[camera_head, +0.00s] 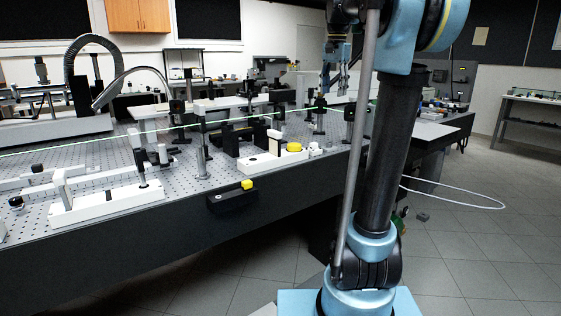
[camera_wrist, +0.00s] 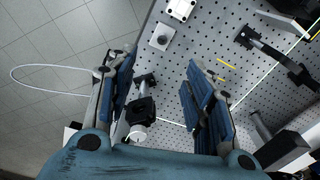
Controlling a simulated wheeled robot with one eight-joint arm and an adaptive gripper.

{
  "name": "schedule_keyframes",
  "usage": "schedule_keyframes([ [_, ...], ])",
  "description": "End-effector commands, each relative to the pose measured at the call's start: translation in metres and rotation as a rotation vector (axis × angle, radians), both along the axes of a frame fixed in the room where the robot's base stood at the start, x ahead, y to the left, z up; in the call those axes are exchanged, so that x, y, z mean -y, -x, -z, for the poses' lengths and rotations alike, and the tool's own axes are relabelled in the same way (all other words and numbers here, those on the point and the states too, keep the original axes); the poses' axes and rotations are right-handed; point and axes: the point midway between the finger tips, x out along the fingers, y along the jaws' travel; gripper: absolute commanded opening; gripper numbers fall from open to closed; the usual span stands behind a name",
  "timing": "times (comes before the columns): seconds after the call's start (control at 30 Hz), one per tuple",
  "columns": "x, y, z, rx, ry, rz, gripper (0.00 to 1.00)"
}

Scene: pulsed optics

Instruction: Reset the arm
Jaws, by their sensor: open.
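My gripper (camera_head: 334,86) hangs above the far right part of the optical table in the head view, with its fingers pointing down. In the wrist view my gripper (camera_wrist: 160,75) shows two blue-padded fingers spread well apart. Nothing is held between them. A black mount with a white knob (camera_wrist: 140,120) appears in the gap in the wrist view, below the fingers; its distance from them is hard to tell. My arm rises in the right half of the head view and hides part of the table behind it.
The perforated optical table (camera_head: 110,178) carries several posts, mounts and white rails. A green beam (camera_head: 70,147) crosses above it. A black box with a yellow knob (camera_head: 232,199) is on the table's front side. A white cable (camera_head: 480,205) loops out over free floor at right.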

Motion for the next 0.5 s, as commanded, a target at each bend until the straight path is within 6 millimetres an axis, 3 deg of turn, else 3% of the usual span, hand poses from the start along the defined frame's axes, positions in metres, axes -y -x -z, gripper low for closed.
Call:
schedule_keyframes([
  [0.03, 0.000, 0.016, 0.012, 0.005, 0.002, -0.029, 0.47],
  [0.27, -0.002, 0.077, 0.069, 0.031, 0.013, -0.171, 0.47],
  [0.5, -0.002, 0.141, 0.139, 0.057, 0.029, -0.315, 0.47],
])
